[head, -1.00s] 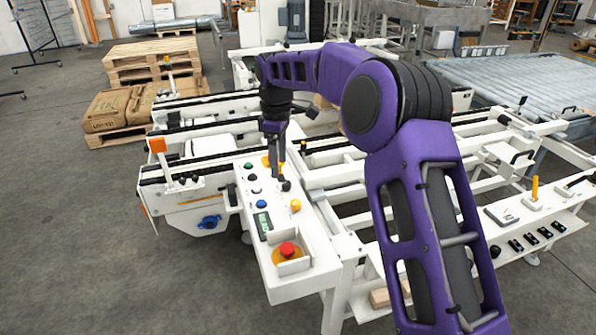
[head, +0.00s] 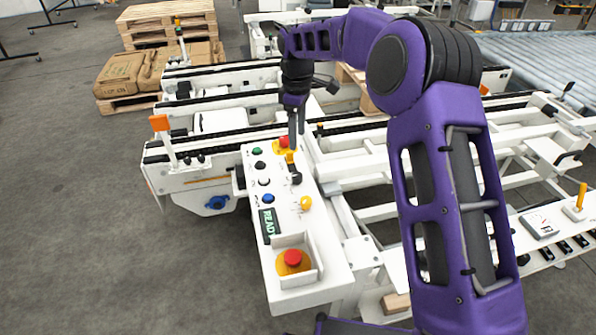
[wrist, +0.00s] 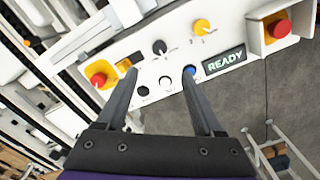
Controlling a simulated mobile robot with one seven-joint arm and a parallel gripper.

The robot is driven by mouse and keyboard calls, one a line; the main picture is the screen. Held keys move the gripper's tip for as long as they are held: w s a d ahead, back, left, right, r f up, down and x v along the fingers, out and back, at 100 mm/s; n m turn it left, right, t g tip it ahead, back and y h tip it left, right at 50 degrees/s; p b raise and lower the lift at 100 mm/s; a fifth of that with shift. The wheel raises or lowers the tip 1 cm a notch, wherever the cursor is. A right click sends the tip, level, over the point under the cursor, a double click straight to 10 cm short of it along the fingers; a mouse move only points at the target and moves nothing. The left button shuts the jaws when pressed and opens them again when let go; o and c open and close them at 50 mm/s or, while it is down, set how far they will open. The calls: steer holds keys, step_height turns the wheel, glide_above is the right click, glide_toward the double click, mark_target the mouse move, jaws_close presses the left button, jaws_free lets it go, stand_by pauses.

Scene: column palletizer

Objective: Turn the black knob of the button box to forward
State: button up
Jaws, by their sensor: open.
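The white button box (head: 284,222) stands at the front of the conveyor frame. Its black knob (head: 296,178) sits on the right side of the panel, between a yellow knob and a small yellow part. In the wrist view the black knob (wrist: 159,47) shows beyond the fingertips, roughly midway between their lines; its setting is too small to read. My gripper (head: 296,142) is above the far end of the box, fingers down, apart from the knob. In the wrist view my gripper (wrist: 160,74) is open, with nothing between its fingers.
The yellow knob (head: 305,203), blue button (head: 268,198) and READY display (head: 268,226) are close by. One red button (head: 292,257) is in a guard at the near end; another red button (head: 284,141) is at the far end, near my fingers.

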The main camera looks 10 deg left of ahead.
mark_target(297, 175)
step_height(297, 175, down, 14)
steer(key=shift+r+b, duration=0.15)
steer(key=shift+b, duration=0.65)
jaws_close()
